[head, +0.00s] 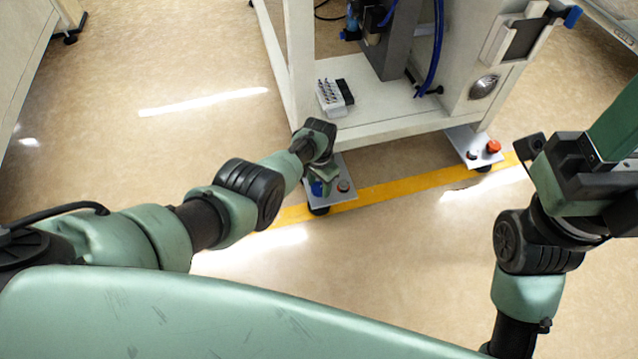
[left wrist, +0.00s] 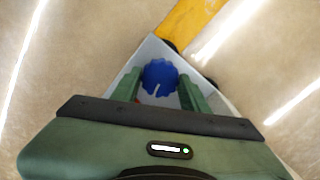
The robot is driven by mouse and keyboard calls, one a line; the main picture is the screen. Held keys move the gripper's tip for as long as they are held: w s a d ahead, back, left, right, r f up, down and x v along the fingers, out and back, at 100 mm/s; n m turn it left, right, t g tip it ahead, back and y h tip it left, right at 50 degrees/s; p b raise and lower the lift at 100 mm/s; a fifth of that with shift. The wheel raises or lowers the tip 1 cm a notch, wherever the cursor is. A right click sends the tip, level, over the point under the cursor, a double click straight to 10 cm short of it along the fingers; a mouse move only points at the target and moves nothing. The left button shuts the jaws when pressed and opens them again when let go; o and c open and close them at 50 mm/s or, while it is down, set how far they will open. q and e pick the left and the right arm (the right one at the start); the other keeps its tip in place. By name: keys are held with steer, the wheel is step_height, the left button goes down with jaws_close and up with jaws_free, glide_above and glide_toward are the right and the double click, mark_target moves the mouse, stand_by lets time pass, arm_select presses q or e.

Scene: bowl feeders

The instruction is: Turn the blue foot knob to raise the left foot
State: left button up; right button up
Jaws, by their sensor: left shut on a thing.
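The blue foot knob (head: 318,189) is on the left foot plate (head: 345,198) of the white machine, partly hidden by my left gripper in the head view. In the left wrist view the round, scalloped blue knob (left wrist: 158,73) with a white mark on top lies between the two green fingers. My left gripper (left wrist: 160,88) is shut on it from above; it also shows in the head view (head: 319,172). My right gripper's body (head: 605,165) is at the right edge of the head view, away from the machine; its fingertips cannot be made out.
A small red-topped knob (head: 343,186) sits beside the blue one. The right foot plate (head: 470,143) carries a larger red knob (head: 493,146). A yellow floor stripe (head: 405,184) runs past both feet. A white-and-black block (head: 330,98) stands on the machine's lower shelf.

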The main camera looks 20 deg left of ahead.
arm_select(q)
steer(key=m, duration=0.3)
steer(key=shift+m, duration=0.4)
steer(key=m, duration=0.3)
steer(key=shift+m, duration=0.3)
steer(key=m, duration=0.3)
steer(key=shift+m, duration=2.2)
steer(key=o, duration=1.4)
steer(key=shift+r, duration=0.1)
